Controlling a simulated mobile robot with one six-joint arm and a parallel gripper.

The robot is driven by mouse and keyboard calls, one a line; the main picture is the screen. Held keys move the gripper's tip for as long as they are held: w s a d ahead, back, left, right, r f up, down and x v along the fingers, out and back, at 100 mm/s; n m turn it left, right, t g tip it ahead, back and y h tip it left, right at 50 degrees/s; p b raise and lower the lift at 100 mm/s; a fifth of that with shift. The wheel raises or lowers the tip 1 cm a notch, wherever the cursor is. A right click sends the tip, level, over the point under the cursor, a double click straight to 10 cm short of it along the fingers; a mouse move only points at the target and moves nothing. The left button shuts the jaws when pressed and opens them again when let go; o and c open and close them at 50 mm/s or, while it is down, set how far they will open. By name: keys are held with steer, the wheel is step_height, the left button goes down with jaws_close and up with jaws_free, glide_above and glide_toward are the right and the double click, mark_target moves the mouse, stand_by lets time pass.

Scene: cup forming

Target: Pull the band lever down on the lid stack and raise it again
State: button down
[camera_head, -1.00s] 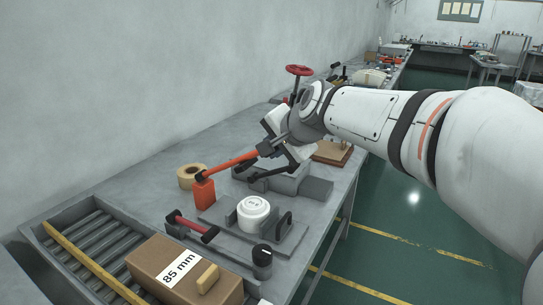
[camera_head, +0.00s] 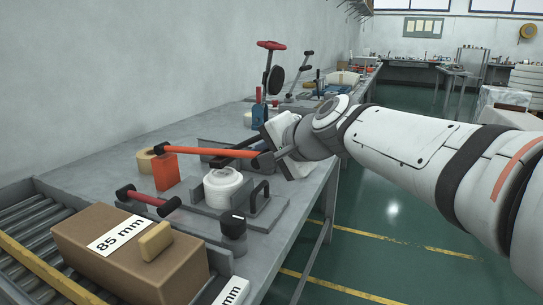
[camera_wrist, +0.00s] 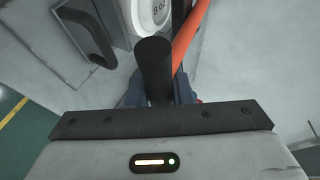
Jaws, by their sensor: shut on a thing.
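The band lever is an orange-red bar (camera_head: 215,152) hinged on an orange post (camera_head: 166,172). It runs nearly level, passing above the white lid stack (camera_head: 223,188), which sits on a grey plate. In the wrist view, the orange bar (camera_wrist: 188,38) ends beside an upright-looking black grip (camera_wrist: 155,65). My gripper (camera_head: 270,160) is shut on this black grip at the bar's free end. In the wrist view, my gripper (camera_wrist: 160,98) has its fingers mostly hidden behind the grip and its own body. The lid stack (camera_wrist: 150,14) is partly cut off at the top there.
A black loop handle (camera_head: 259,196) and a black knob (camera_head: 233,226) stand beside the stack. A red lever with a black grip (camera_head: 150,200) lies in front. A box marked 85 mm (camera_head: 130,248) sits on the roller conveyor (camera_head: 38,222). A tape roll (camera_head: 146,160) stands behind.

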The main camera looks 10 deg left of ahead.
steer(key=shift+s+a+f+b, duration=0.15)
steer(key=shift+f+b, duration=0.65)
steer(key=shift+f, duration=0.65)
